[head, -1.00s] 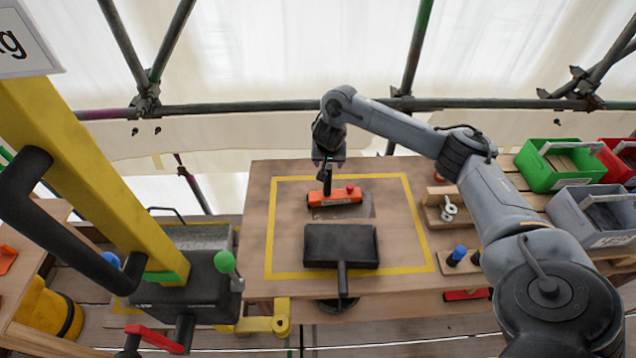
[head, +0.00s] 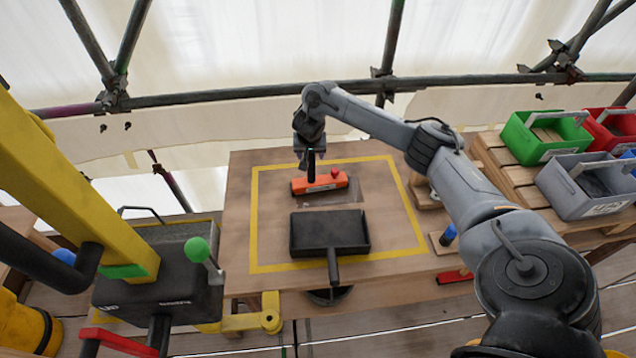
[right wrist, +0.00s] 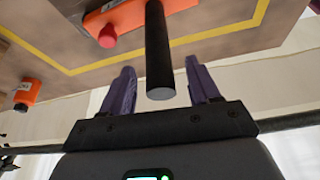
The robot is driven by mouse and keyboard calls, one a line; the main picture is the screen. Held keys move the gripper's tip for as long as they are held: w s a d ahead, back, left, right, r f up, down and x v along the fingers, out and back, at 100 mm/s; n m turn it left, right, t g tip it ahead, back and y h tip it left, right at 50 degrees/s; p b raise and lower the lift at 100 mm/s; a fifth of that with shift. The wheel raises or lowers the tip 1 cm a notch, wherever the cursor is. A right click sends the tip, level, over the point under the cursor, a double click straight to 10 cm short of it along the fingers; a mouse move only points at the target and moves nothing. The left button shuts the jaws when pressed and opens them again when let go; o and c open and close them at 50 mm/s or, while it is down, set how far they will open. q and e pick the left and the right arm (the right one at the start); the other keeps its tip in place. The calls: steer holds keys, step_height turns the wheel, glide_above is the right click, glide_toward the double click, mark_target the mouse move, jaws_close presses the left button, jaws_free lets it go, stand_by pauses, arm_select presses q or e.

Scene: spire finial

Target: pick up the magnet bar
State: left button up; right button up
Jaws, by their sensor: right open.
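The magnet bar (head: 334,183) is an orange block with a red knob and an upright black handle. It lies on the wooden table, inside the yellow outline, behind a dark pan. My right gripper (head: 308,160) is over it at the handle, pointing down. In the right wrist view the black handle (right wrist: 159,50) stands between the two purple fingers of the open right gripper (right wrist: 160,78), with a gap on each side. Part of the orange block (right wrist: 125,12) shows at the top of that view. My left gripper is not in view.
The dark pan (head: 328,232) lies in front of the bar, its handle towards me. Green (head: 545,140), red (head: 610,130) and grey (head: 588,188) bins stand at the right. A yellow post (head: 70,185) and a green-knobbed lever (head: 198,250) stand at the left.

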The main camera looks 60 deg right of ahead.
steer(key=shift+x, duration=1.15)
steer(key=shift+c, duration=0.4)
jaws_close()
